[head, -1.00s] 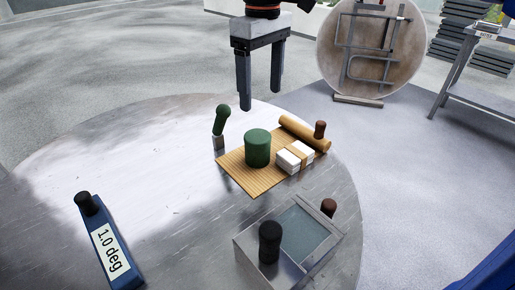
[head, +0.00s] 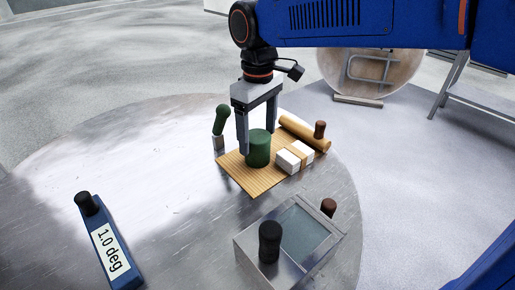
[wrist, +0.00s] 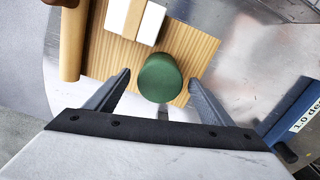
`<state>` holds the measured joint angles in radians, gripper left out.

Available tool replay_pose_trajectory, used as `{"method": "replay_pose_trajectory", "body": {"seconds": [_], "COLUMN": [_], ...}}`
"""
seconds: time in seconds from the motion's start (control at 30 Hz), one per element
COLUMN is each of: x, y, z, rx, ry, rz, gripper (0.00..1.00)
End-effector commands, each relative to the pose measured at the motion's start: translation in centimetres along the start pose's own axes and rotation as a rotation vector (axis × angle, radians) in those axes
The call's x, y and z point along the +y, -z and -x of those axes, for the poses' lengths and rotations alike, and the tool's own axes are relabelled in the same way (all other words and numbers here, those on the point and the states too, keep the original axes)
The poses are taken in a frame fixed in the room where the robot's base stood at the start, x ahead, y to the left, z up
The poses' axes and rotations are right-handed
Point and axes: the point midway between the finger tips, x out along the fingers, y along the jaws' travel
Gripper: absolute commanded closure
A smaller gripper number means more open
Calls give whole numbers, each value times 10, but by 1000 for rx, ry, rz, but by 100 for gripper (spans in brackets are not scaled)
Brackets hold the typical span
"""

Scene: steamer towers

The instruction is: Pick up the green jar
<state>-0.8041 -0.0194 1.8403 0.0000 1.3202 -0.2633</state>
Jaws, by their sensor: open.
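The green jar (head: 259,149) is a short dark green cylinder standing upright on a bamboo mat (head: 250,181) on the round metal table. My gripper (head: 257,142) is open and pointing down at the jar, with its fingers low and close to it. In the wrist view, the jar (wrist: 160,78) lies between and slightly beyond the two open fingertips (wrist: 159,78), with gaps visible on both sides. No contact shows. In the head view the gripper hides part of the jar's left side.
On the mat, white blocks with a tan band (head: 295,157) and a wooden roll (head: 304,134) lie right of the jar. A metal box with black knob (head: 290,240) stands in front. A blue "1.0 deg" block (head: 111,245) is left.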

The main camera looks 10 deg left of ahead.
Motion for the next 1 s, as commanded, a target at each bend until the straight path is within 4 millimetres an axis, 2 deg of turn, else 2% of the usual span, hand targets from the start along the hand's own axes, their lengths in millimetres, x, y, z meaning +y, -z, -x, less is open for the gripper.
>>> {"method": "replay_pose_trajectory", "body": {"seconds": [0.4, 0.7, 0.9, 1.0], "x": [0, 0, 0, 0], "y": [0, 0, 0, 0], "z": [-47, -51, -51, -50], "rx": [-2, 0, 0, 0], "ry": [0, 0, 0, 0], "rz": [0, 0, 0, 0], "gripper": [25, 25, 73, 73]}}
